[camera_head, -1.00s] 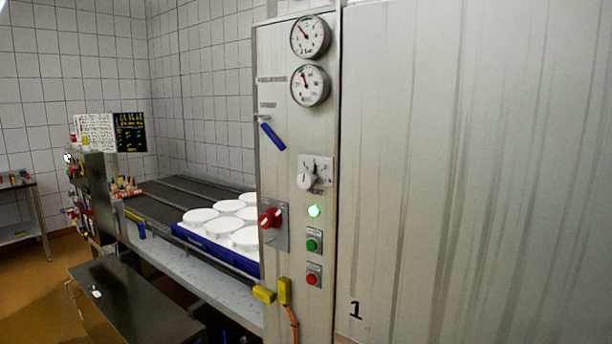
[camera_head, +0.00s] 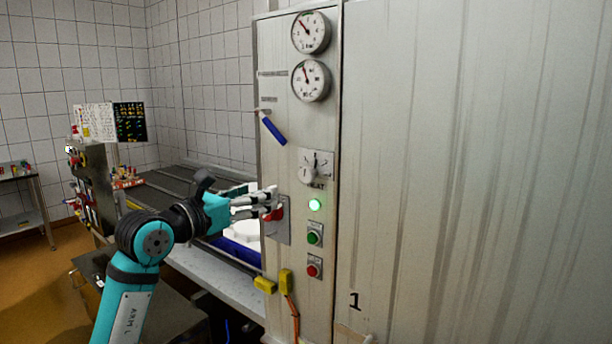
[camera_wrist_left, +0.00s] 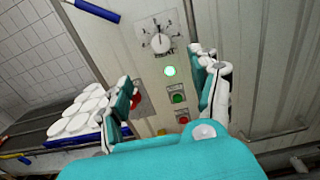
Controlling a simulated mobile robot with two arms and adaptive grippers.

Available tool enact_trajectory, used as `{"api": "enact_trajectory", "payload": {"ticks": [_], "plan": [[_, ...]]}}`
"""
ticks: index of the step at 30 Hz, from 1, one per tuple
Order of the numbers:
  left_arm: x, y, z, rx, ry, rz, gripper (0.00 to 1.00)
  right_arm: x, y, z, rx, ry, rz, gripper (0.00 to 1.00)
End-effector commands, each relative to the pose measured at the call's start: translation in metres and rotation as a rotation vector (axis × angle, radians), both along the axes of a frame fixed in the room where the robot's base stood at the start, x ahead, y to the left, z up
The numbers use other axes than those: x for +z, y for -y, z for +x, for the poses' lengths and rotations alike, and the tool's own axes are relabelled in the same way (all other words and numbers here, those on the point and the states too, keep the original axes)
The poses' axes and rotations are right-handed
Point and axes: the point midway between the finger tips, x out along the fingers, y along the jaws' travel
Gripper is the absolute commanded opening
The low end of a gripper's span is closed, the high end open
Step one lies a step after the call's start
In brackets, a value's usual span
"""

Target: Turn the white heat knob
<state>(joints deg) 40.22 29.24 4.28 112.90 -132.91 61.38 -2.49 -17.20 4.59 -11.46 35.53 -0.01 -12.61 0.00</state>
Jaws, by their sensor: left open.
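The white heat knob (camera_head: 306,173) sits on a square plate marked HEAT on the cabinet front, below the two gauges. It also shows in the left wrist view (camera_wrist_left: 160,43), beyond the fingertips, with its dial marks visible. My left gripper (camera_head: 270,203) is in front of the red switch, lower and to the left of the knob. In the left wrist view the two fingers (camera_wrist_left: 164,75) stand wide apart with nothing between them. The gripper is apart from the knob. My right gripper is not in view.
The red switch (camera_head: 276,215) is partly hidden behind my left gripper. A green lamp (camera_head: 315,204), a green button (camera_head: 314,237) and a red button (camera_head: 313,270) are below the knob. A blue-handled lever (camera_head: 274,131) juts out at the upper left. White moulds (camera_wrist_left: 75,114) lie on the conveyor.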

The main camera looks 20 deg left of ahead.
Motion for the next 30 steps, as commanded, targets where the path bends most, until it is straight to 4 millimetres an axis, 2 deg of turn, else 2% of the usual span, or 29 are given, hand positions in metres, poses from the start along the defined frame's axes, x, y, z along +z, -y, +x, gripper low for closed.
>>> {"api": "enact_trajectory", "payload": {"ticks": [5,21,25,30], "plan": [[0.003,0.01,0.024,-0.004,-0.005,-0.006,0.63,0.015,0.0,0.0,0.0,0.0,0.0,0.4],[0.002,0.05,0.132,-0.006,-0.007,-0.007,0.63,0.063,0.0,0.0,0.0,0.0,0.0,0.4],[0.001,0.055,0.149,-0.004,-0.006,-0.006,0.63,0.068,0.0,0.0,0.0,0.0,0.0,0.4],[-0.001,0.059,0.159,-0.004,-0.004,-0.005,0.63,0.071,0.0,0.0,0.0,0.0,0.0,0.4]]}}
